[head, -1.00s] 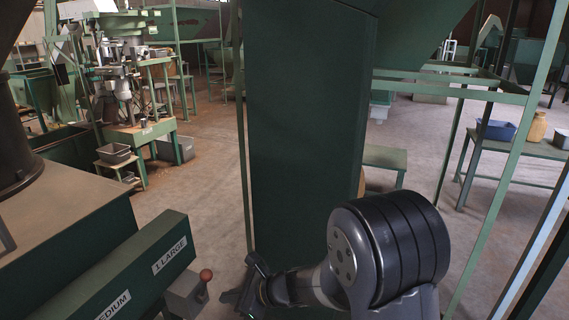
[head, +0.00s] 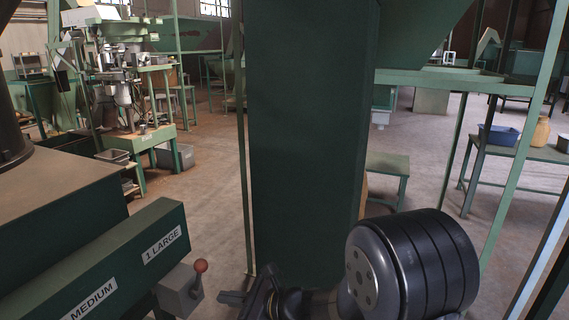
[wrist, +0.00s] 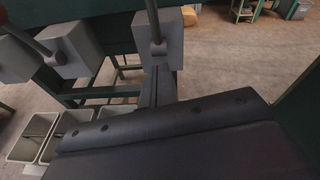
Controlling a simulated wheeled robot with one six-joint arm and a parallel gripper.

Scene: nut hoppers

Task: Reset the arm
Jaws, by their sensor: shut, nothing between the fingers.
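My gripper (head: 234,298) is low in the head view, near the bottom edge, in front of the green column. Its fingers are dark, shut and empty, and they point left. My arm's thick black wrist joint is to the right of it. The grey lever box (head: 182,291) with a red-knobbed lever (head: 200,267) is left of the gripper, with a small gap in the picture. In the wrist view my dark gripper body fills the lower part, below a grey box with a lever (wrist: 157,40).
A green beam labelled "MEDIUM" and "1 LARGE" (head: 120,260) runs at lower left. A wide green column (head: 305,140) stands ahead. At right is a table (head: 520,152) with a blue bin (head: 498,135). The wrist view shows grey bins (wrist: 28,138) at lower left. Open floor (head: 205,200) lies left of the column.

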